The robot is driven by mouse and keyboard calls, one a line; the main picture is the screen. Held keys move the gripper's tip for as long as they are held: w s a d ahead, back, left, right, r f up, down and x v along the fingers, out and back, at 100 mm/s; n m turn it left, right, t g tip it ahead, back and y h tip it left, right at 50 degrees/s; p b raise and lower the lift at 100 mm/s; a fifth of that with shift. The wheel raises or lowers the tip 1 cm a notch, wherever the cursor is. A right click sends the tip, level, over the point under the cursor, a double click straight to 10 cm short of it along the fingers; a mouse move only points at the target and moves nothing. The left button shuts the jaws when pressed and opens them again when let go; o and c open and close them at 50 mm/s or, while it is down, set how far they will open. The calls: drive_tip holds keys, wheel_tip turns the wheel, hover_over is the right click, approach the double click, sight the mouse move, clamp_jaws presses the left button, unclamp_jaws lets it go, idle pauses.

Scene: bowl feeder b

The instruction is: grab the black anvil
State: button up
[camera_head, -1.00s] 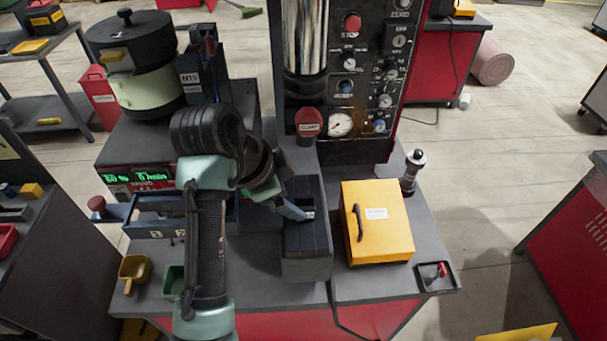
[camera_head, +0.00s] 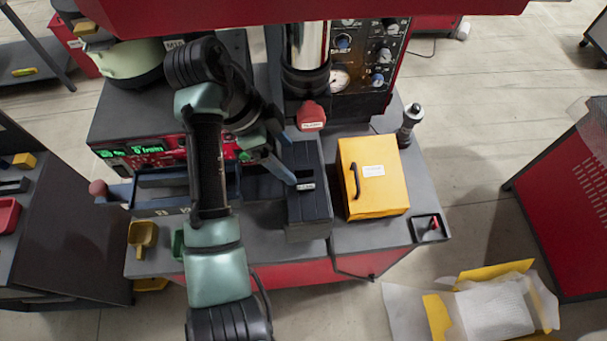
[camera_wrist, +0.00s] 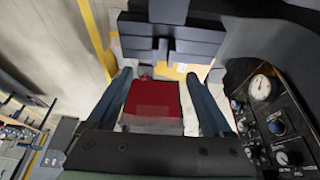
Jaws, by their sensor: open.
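The black anvil (camera_head: 310,212) is a dark block at the front of the machine, left of the yellow box in the head view. In the wrist view, a stepped dark block (camera_wrist: 172,38) at the top looks like the anvil. My gripper (camera_head: 287,160) is open, its two blue fingers by the anvil's back left part. One finger overlaps the anvil's top in the picture; I cannot tell whether it touches. In the wrist view, my gripper (camera_wrist: 160,76) has a red labelled piece (camera_wrist: 155,98) between its fingers, apparently the red clamp knob (camera_head: 311,114).
The yellow box (camera_head: 372,178) with a black handle stands close right of the anvil. The machine's gauge panel (camera_head: 365,62) rises behind. A blue-grey drawer (camera_head: 160,187) is at the left. A black-and-silver upright tool (camera_head: 408,122) stands at the back right. Open packaging (camera_head: 480,308) lies on the floor.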

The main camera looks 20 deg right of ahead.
drive_tip(key=b, duration=0.2)
hover_over(305, 175)
drive_tip(key=a, duration=0.2)
drive_tip(key=f, duration=0.4)
drive_tip(key=shift+s+a+f, duration=0.2)
drive_tip(key=shift+s, duration=0.1)
drive_tip(key=shift+p+x, duration=1.25)
drive_tip(key=shift+x, duration=1.2)
drive_tip(key=shift+w+d, duration=0.1)
drive_tip(key=shift+w, duration=0.05)
clamp_jaws()
